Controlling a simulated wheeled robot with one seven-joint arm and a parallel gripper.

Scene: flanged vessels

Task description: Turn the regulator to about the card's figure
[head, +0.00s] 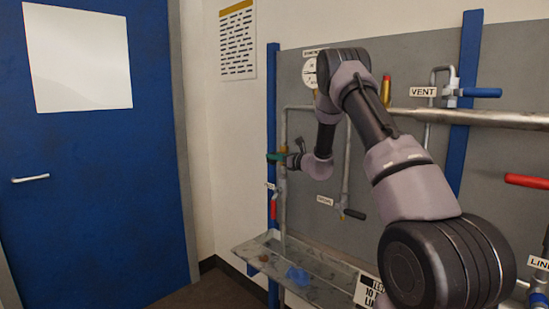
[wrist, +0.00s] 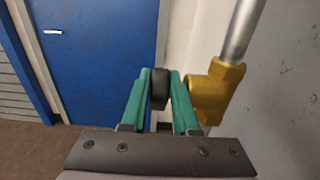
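In the wrist view the regulator shows as a brass body (wrist: 213,90) on a grey pipe, with a dark round knob (wrist: 159,88) beside it. The two teal fingers of my gripper (wrist: 159,76) stand on either side of the knob and appear to press on it. In the head view my gripper (head: 277,156) is at the left end of the panel, and the regulator is too small to make out there. The card (head: 367,290) at the shelf's front is partly cut off by my arm; its figure seems to begin "10". A round gauge (head: 309,73) is partly hidden behind my arm.
A shelf (head: 325,288) below holds a blue item (head: 297,276). A red handle (head: 273,209) hangs just under my gripper. A black handle (head: 354,214), a blue vent handle (head: 482,92) and another red handle (head: 527,181) stick out further right. The blue door (head: 90,180) is left.

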